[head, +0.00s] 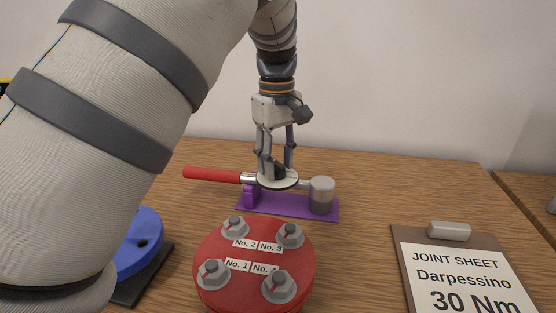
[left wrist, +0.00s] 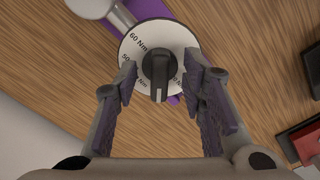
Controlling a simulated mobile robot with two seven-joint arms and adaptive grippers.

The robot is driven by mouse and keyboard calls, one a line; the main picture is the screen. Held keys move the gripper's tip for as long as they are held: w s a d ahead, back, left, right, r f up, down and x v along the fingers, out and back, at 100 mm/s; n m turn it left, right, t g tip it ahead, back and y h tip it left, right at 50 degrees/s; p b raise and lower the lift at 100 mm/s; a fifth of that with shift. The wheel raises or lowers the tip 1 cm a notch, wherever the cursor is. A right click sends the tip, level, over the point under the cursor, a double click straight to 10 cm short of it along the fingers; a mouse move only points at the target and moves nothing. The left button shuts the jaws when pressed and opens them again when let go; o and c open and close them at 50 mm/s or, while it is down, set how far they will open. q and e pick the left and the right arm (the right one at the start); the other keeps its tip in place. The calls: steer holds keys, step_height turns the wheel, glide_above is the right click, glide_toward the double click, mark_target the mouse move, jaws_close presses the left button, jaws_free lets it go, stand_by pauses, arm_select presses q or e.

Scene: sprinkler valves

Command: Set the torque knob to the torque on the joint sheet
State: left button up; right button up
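The torque knob (left wrist: 159,72) is a black grip on a white round dial (left wrist: 138,32). In the left wrist view "60 Nm" and part of "50" read at the dial's upper left; other marks are partly hidden. The knob's bar points down in that view. The dial belongs to a red-handled wrench (head: 212,174) lying on a purple holder (head: 275,205). My left gripper (head: 277,168) points down over the dial. Its fingers (left wrist: 163,88) are open on either side of the knob, apart from it. The joint sheet (head: 460,275) reads "Darpessino" and "30 Nm". My right gripper is not in view.
A red round flange (head: 255,262) with several numbered bolts stands in front of the wrench. A blue round part (head: 141,245) lies at the left, partly behind my arm. The wooden table (head: 385,190) is clear to the wrench's right.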

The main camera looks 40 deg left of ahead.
mark_target(277, 163)
arm_select(q)
steer(key=shift+r, duration=3)
